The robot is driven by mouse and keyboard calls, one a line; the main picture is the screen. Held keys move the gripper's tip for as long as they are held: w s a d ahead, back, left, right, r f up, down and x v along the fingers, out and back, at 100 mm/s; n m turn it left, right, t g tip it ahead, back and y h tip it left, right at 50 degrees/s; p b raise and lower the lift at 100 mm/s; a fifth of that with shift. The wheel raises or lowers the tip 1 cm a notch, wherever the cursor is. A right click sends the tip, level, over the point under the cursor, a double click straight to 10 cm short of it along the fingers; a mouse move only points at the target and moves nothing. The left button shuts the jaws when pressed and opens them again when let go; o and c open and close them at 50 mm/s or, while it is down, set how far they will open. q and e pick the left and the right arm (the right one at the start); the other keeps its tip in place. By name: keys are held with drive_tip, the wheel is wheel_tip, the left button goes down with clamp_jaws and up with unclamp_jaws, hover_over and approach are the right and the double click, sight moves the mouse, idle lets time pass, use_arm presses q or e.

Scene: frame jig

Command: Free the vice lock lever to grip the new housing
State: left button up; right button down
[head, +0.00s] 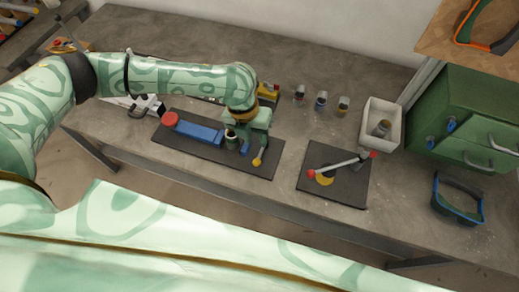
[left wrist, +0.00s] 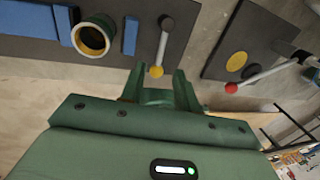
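The vice lies on a dark base plate (head: 186,150), with a blue body (head: 199,132) and a red knob (head: 170,119) at its left end. A round dark housing with a tan rim (left wrist: 93,37) stands between the blue body and a blue jaw (left wrist: 131,36). The lock lever (left wrist: 163,45) is a grey rod from a dark pivot to a yellow ball (head: 257,162). My left gripper (left wrist: 159,84) is open and empty, with the yellow ball in line between its fingertips; contact cannot be told. In the head view its fingers are largely hidden. My right gripper is not in view.
A second dark plate (head: 345,188) to the right carries a red-ended grey rod (head: 338,165) and a yellow disc (head: 325,178). Small cylinders (head: 321,100), a white bin (head: 382,112) and a green drawer cabinet (head: 465,118) stand behind. Bare bench separates the plates.

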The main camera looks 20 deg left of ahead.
sight(260, 153)
use_arm(q)
drive_tip(key=f, duration=0.3)
drive_tip(key=d+f+b, duration=0.1)
drive_tip(key=f, duration=0.2)
drive_tip(key=shift+d, duration=0.1)
clamp_jaws()
